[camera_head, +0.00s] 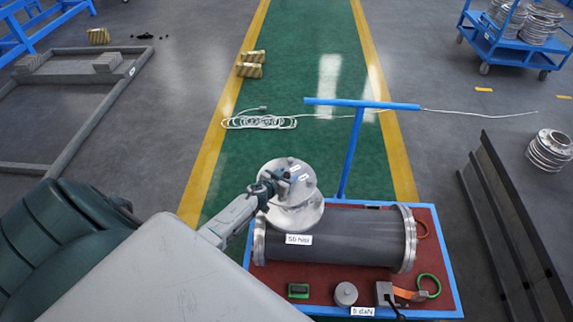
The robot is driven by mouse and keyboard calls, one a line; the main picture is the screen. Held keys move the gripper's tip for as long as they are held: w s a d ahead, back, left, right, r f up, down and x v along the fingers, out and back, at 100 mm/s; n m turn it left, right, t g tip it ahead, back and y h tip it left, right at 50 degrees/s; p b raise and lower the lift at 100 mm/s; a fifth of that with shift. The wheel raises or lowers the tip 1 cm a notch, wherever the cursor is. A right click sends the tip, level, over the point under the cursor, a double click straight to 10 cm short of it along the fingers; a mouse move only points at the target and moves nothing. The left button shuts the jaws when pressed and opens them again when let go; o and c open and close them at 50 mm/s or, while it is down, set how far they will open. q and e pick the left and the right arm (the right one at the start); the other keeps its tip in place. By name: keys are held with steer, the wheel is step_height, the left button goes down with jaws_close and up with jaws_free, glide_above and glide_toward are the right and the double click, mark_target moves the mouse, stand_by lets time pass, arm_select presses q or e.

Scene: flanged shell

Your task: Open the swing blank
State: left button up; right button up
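The flanged shell (340,238) is a dark grey cylinder with metal end flanges, lying on a red-topped cart and labelled in print too small to read surely. A round silver metal cover, which looks like the swing blank (296,211), sits at its upper left side, with small knobs and white labels on its upper disc. My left gripper (275,183) reaches in from the lower left, its dark fingers at the left edge of the upper disc. It overlaps the disc in view; whether it grips anything there is unclear. My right gripper is out of view.
The blue-framed cart (446,262) has an upright T-handle (357,130) behind the shell. A green box (298,291), a small metal cylinder (346,293) and an orange-handled tool (408,294) lie at its front. Dark panels (500,215) stand right; a white cable (260,122) lies behind.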

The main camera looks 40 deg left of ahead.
arm_select(q)
steer(key=shift+s, duration=0.1)
steer(key=shift+s+r+p, duration=0.15)
steer(key=shift+s+p, duration=0.2)
steer(key=p+v, duration=0.3)
steer(key=v, duration=0.5)
steer(key=shift+s+r, duration=0.2)
steer(key=shift+s, duration=0.15)
steer(key=shift+s+r+p, duration=0.2)
steer(key=shift+s+p, duration=0.15)
steer(key=shift+s, duration=0.2)
